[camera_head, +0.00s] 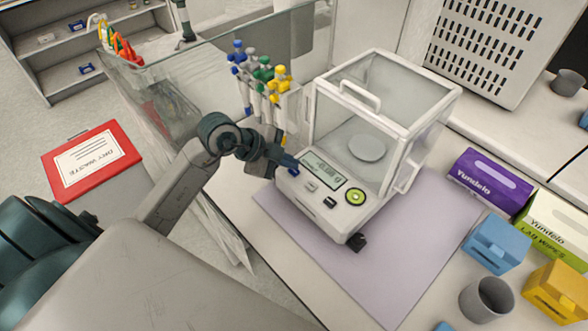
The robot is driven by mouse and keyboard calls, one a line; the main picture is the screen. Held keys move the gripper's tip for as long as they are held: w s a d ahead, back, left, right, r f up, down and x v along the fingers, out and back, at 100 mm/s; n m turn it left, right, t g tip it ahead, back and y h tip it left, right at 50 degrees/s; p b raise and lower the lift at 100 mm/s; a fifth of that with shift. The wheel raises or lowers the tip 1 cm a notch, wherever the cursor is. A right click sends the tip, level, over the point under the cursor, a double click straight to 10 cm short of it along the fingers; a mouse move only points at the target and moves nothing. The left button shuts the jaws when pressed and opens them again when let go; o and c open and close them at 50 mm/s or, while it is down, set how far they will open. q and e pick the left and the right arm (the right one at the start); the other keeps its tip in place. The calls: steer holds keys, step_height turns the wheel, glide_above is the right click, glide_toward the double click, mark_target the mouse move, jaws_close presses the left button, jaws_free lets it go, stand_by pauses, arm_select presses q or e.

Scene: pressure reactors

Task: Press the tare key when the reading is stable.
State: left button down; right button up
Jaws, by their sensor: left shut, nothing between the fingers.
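The white analytical balance (344,207) stands on a pale lilac mat (400,265). Its glass draft shield (425,110) encloses a round pan (367,148). The front panel has a grey display (325,167) with dark digits too small to read surely. Below it are a light key (312,187), a dark key (330,203) and a round green key (355,196); their labels are not legible. My left gripper (292,170) is shut and empty, with its blue tips at the left edge of the panel, close to the display. I cannot tell whether it touches. My right gripper is not in view.
Behind the gripper is a holder with several coloured-top pipettes (262,80). To the right are a purple box (490,180), lab wipes box (557,230), blue box (497,246), yellow box (555,292) and grey cup (487,299). The mat's front is clear.

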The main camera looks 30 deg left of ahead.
arm_select(q)
steer(key=shift+f, duration=0.3)
stand_by(0.5)
steer(key=shift+f, duration=0.25)
steer(key=shift+r, duration=0.1)
stand_by(0.4)
steer(key=shift+r+p, duration=0.75)
steer(key=shift+p, duration=0.1)
steer(key=shift+r, duration=0.1)
step_height(320, 180, up, 5)
steer(key=p, duration=0.5)
